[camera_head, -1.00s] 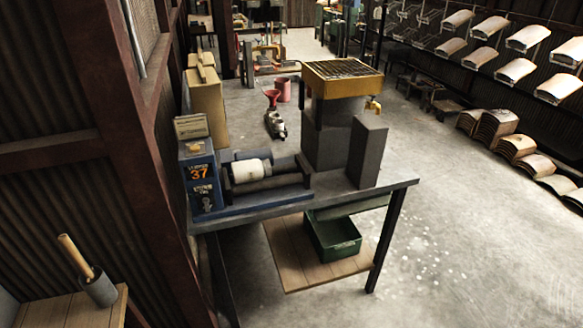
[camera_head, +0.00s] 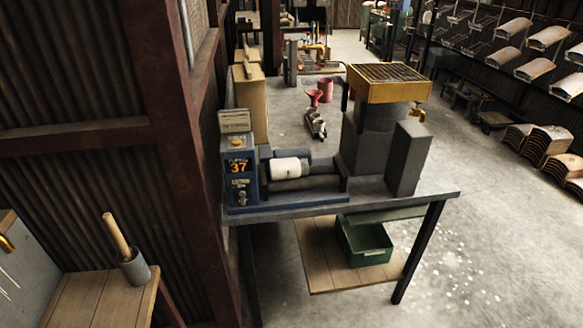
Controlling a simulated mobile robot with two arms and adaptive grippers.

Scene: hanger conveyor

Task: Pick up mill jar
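The mill jar appears to be the white cylinder (camera_head: 286,167) lying on its side on the dark rollers of a roller mill. The mill (camera_head: 318,184) has a blue control box (camera_head: 240,172) at its left end, showing the number 37. It stands on the grey bench top (camera_head: 400,203). Nothing is touching the jar except the mill. Neither of my grippers is in view.
A gold-topped grate stand (camera_head: 388,83) with a tap and dark blocks occupy the bench's right part. A green bin (camera_head: 365,243) sits on the wooden lower shelf. A rusty post (camera_head: 180,150) stands left. A pestle in a grey cup (camera_head: 134,268) is on the left table.

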